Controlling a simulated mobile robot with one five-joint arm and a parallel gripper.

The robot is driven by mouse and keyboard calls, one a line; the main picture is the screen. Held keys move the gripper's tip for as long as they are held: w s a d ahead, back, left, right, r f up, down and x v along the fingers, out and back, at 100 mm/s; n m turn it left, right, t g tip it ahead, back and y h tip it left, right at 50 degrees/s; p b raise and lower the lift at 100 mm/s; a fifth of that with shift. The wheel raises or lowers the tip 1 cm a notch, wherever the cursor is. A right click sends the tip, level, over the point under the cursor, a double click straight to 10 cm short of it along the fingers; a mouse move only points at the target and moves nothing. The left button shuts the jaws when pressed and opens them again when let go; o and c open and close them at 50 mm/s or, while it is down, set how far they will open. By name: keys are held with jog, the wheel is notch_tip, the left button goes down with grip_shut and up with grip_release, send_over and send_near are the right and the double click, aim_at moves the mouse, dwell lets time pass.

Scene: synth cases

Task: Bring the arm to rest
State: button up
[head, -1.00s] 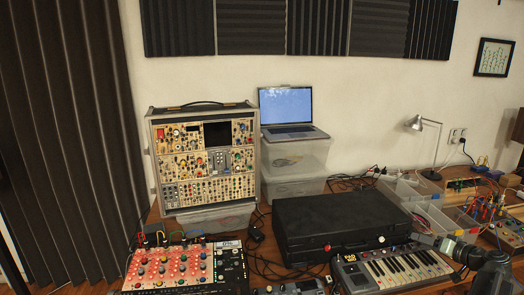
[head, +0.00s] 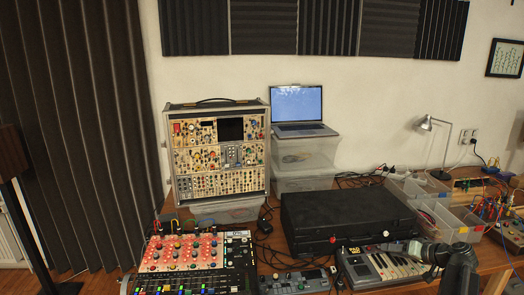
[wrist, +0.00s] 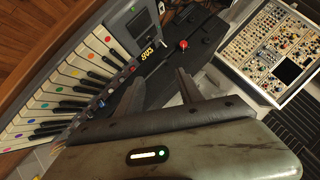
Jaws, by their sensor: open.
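My arm shows at the lower right of the head view, with my gripper (head: 408,249) pointing left over the keyboard (head: 362,265). In the wrist view my gripper (wrist: 160,82) is open, its two dark fingers apart with nothing between them. Beyond the fingers lie the black case (wrist: 205,32) and, to the left, the keyboard (wrist: 75,95) with coloured dots on its keys. Whether the fingers touch anything below cannot be told.
A black case (head: 340,215) lies mid-table. A synth rack (head: 218,150), a laptop (head: 298,104) on clear boxes and a mixer (head: 190,252) stand left of my arm. A lamp (head: 432,150) and open bins (head: 425,190) stand behind it. A speaker stand (head: 35,240) is far left.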

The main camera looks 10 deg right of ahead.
jog(key=w+a+f+n+g, duration=0.1)
jog(key=a+f+g, duration=0.2)
jog(key=a, duration=0.9)
jog(key=w+a+f+n+g, duration=0.1)
jog(key=w+a+f+g, duration=0.2)
jog(key=a, duration=0.8)
jog(key=s+a+f+n+g+h, duration=0.1)
jog(key=s+a+f+g+h, duration=0.2)
jog(key=a, duration=0.7)
jog(key=s+a+f+n+g+h, duration=0.15)
jog(key=s+a, duration=0.35)
jog(key=a, duration=0.6)
notch_tip(320, 180, down, 12)
jog(key=s+b, duration=0.3)
jog(key=b, duration=0.8)
notch_tip(320, 180, up, 15)
jog(key=p, duration=1.4)
jog(key=shift+w+g+y+p, duration=0.2)
jog(key=shift+g+y+p, duration=0.15)
jog(key=shift+d+f, duration=0.1)
